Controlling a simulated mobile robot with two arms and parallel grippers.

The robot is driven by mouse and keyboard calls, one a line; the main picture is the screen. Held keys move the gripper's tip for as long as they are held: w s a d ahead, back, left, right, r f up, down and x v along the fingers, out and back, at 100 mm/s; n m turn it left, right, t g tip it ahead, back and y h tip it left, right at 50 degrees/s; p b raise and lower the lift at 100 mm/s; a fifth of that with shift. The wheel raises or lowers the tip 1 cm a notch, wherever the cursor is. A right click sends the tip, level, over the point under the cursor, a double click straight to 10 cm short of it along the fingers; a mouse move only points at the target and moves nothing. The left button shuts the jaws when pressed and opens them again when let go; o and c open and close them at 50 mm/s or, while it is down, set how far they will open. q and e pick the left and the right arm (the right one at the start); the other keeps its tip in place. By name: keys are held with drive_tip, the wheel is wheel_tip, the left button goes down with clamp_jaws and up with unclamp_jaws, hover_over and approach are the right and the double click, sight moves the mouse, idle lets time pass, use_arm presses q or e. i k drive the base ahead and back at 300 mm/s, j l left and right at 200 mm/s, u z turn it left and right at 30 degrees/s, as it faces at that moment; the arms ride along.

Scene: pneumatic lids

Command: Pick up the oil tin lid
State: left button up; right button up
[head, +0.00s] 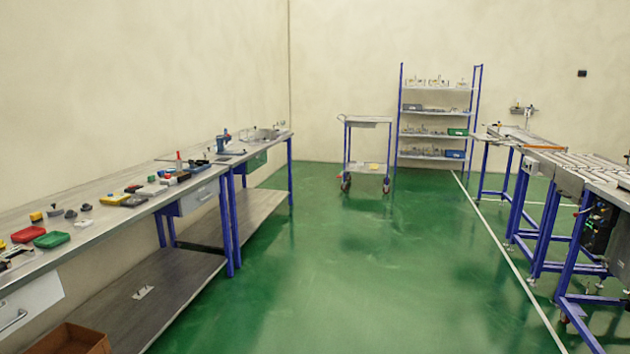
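I cannot pick out the oil tin lid for certain in the head view. Several small parts lie on the long left workbench (110,212), too small to name surely. Among them are dark round pieces (70,214), a red tray (27,234), a green tray (52,239) and a yellow block (36,216). Neither of my grippers is in view.
An open green floor (330,260) runs down the middle. A wheeled cart (367,121) and a shelf rack (435,134) with small items stand at the back. A blue-legged conveyor (585,167) stands on the right. A brown box (75,338) is at the lower left.

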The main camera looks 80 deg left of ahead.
sight(54, 209)
drive_tip(key=j+u, duration=0.1)
drive_tip(key=u, duration=4.55)
drive_tip(key=i+l+u, duration=0.35)
drive_tip(key=i+l, duration=0.15)
drive_tip(key=i+l+u, duration=0.35)
drive_tip(key=l, duration=0.3)
drive_tip(key=i, duration=0.1)
